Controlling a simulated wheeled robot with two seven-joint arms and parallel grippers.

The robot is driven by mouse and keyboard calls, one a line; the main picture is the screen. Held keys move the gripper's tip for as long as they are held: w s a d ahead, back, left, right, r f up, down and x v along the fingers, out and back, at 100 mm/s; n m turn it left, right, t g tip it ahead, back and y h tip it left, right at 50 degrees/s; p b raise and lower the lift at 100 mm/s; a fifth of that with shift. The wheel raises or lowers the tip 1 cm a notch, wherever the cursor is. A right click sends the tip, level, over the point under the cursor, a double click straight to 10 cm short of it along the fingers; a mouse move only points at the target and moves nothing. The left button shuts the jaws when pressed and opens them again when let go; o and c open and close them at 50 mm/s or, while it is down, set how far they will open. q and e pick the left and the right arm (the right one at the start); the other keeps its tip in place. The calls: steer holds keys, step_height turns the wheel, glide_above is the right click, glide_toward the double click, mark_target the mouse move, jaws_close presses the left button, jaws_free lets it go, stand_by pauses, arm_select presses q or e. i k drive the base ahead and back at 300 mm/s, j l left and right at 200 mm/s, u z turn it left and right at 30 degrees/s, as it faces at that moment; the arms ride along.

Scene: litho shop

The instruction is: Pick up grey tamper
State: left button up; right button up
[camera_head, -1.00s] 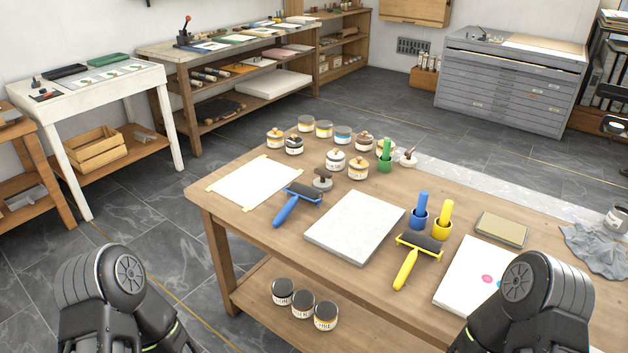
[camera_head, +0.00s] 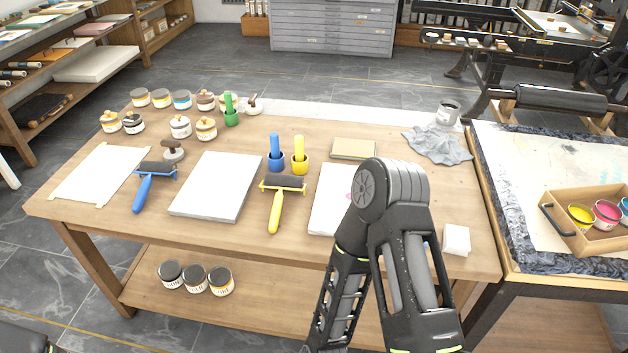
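A tamper with a grey round base and a brown knob handle (camera_head: 173,151) stands upright on the wooden table, between the blue roller and the jars. A second tamper-like tool with a pale base and dark handle (camera_head: 253,105) stands farther back, beside the green tool in its cup. My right arm rises at the front right, over the table's front edge, and its gripper is out of view. Only a dark bit of my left arm shows at the lower left corner; its gripper is out of view.
The table (camera_head: 130,225) also holds a blue roller (camera_head: 150,182), a grey-white slab (camera_head: 216,186), a yellow roller (camera_head: 279,198), several ink jars (camera_head: 180,126) and a grey cloth (camera_head: 437,144). Jars stand on the lower shelf. A wooden tray (camera_head: 590,240) lies on the press bed at right.

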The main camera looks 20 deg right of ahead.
mark_target(175, 154)
steer(key=j+z, duration=0.15)
steer(key=z, duration=0.25)
steer(key=i+j+z, duration=0.1)
steer(key=z, duration=0.35)
steer(key=j+z, duration=0.4)
steer(key=z, duration=0.45)
steer(key=k+j+z, duration=0.1)
steer(key=j, duration=0.3)
steer(key=k+j+z, duration=0.1)
steer(key=j, duration=0.3)
steer(key=k+j+z, duration=0.1)
steer(key=j, duration=0.3)
steer(key=k+j+z, duration=0.1)
steer(key=j, duration=0.25)
steer(key=k, duration=0.05)
